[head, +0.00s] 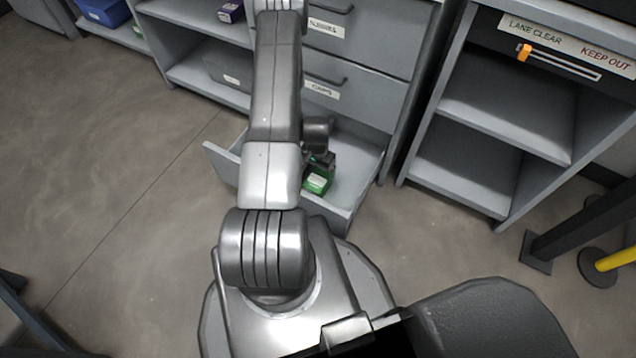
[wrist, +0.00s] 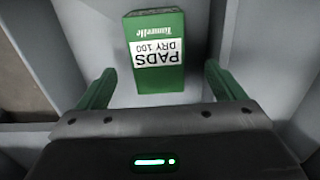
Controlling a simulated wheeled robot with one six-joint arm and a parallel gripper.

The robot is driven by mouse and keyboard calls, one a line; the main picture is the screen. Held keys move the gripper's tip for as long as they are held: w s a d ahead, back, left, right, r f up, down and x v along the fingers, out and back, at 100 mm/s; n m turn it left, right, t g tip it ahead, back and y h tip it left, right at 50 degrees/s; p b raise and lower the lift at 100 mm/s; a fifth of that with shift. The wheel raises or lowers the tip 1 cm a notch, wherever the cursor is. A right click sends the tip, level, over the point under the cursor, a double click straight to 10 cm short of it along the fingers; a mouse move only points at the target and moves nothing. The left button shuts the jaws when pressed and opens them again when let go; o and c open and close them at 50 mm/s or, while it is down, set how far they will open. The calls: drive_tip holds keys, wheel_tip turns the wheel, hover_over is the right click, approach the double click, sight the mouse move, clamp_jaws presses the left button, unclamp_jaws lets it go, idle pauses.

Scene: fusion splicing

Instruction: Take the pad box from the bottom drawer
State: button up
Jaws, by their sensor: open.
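The pad box (wrist: 156,77) is green with a white label reading PADS DRY 100, upside down in the wrist view. It lies in the open bottom drawer (head: 355,163), and in the head view the green box (head: 317,181) shows in the drawer beside my arm. My gripper (wrist: 152,85) is open, with one green finger on each side of the box's near end and gaps between fingers and box. The fingers do not touch the box. In the head view my arm hides much of the drawer and most of the gripper.
Shut drawers (head: 345,100) with labels stand above the open one. An open shelf unit (head: 490,135) with a LANE CLEAR / KEEP OUT panel is at the right. Dark posts and a yellow bar (head: 615,260) stand at far right. The floor (head: 110,170) at left is clear.

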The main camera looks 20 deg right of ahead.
sight(318, 183)
wheel_tip(318, 183, down, 9)
drive_tip(key=b, duration=0.2)
drive_tip(key=shift+s+d+f+b, duration=0.1)
drive_tip(key=shift+d+f+b, duration=0.05)
drive_tip(key=shift+b, duration=0.2)
drive_tip(key=shift+c, duration=0.2)
drive_tip(key=c, duration=1.1)
